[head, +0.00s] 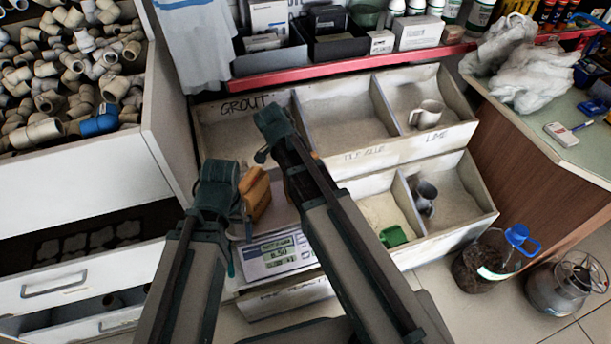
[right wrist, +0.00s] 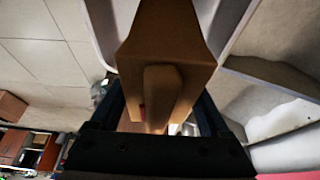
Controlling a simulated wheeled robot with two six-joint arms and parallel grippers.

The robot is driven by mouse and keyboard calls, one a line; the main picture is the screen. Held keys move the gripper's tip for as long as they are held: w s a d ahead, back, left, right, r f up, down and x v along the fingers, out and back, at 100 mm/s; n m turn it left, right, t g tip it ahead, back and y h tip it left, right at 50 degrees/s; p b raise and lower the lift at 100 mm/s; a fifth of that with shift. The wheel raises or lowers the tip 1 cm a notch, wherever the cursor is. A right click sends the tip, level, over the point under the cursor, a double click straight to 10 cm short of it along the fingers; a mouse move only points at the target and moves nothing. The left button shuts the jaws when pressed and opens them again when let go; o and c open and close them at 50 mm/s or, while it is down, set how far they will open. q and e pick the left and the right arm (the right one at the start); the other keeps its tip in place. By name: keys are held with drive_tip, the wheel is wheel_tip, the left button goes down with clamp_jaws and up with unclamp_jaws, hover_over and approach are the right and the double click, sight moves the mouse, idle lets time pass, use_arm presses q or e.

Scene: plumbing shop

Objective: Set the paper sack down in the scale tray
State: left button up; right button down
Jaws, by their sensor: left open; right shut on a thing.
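The paper sack (head: 258,197) is brown and shows just above the scale tray (head: 284,218), which is partly hidden by an arm. I cannot tell whether the sack touches the tray. In the right wrist view the sack (right wrist: 165,45) fills the middle, between the dark fingers of the right gripper (right wrist: 160,118). The scale's display (head: 277,248) is lit below the tray.
Bins with low walls (head: 345,110) lie behind and to the right.

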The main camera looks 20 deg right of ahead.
use_arm(q)
drive_tip(key=shift+f+b, duration=0.35)
drive_tip(key=shift+f, duration=0.5)
use_arm(e)
drive_tip(key=shift+f, duration=0.85)
drive_tip(key=shift+f, duration=0.1)
unclamp_jaws()
use_arm(q)
drive_tip(key=shift+f, duration=0.1)
use_arm(e)
drive_tip(key=p+v, duration=1)
drive_tip(key=v, duration=0.1)
drive_tip(key=shift+d, duration=0.1)
use_arm(q)
wheel_tip(320, 180, up, 11)
drive_tip(key=p, duration=0.1)
drive_tip(key=shift+r, duration=0.2)
use_arm(e)
drive_tip(key=shift+a+r, duration=0.35)
drive_tip(key=shift+r, duration=0.25)
